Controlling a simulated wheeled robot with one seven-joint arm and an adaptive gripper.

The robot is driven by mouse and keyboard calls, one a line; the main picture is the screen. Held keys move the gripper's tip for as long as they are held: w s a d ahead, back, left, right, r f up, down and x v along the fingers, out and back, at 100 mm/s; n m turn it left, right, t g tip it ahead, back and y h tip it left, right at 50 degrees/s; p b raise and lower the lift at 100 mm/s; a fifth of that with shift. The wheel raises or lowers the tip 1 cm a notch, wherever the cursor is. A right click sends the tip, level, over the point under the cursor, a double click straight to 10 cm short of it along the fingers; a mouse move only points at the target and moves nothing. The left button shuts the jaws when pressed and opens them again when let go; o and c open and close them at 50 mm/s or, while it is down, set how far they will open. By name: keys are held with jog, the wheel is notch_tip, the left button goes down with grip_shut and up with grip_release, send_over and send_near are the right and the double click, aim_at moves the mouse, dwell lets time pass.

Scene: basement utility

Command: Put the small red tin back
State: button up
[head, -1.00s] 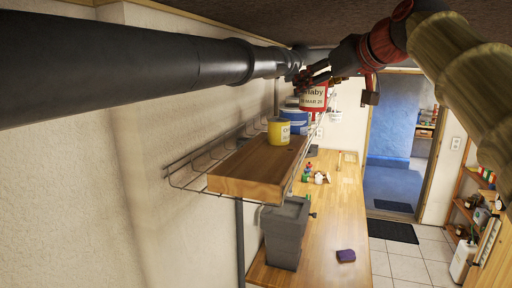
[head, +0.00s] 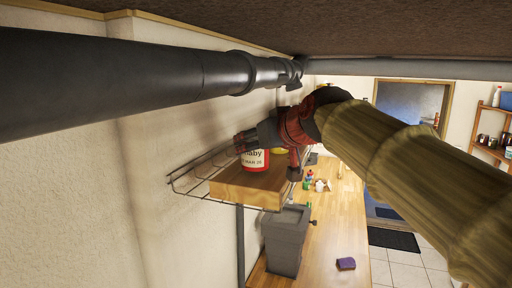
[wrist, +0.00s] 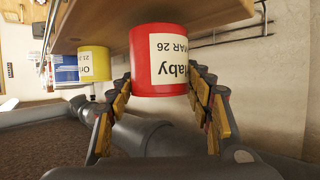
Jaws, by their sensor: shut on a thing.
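The small red tin (head: 255,160) has a white label and is upright at the near end of the wooden wall shelf (head: 246,188). My gripper (head: 243,143) is shut on it, coming from the right. In the wrist view, which is upside down, the red tin (wrist: 160,75) sits between the two fingers of my gripper (wrist: 163,88), with the shelf (wrist: 150,22) above it in the picture. I cannot tell whether the tin's base touches the board. A yellow tin (wrist: 94,63) stands further along the shelf; in the head view my gripper mostly hides it.
A blue-and-white container (wrist: 65,72) stands beyond the yellow tin. A wire rail (head: 190,180) edges the shelf. A dark pipe (head: 130,70) runs above it. Below are a wooden counter (head: 325,235), a grey bin (head: 285,240) and a purple sponge (head: 346,264).

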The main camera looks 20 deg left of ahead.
jog(key=shift+f, duration=0.4)
jog(key=shift+w+d+f, duration=0.1)
jog(key=shift+d+f, duration=0.15)
jog(key=shift+d, duration=0.05)
jog(key=shift+a, duration=0.15)
jog(key=shift+f, duration=0.15)
jog(key=o, duration=1.4)
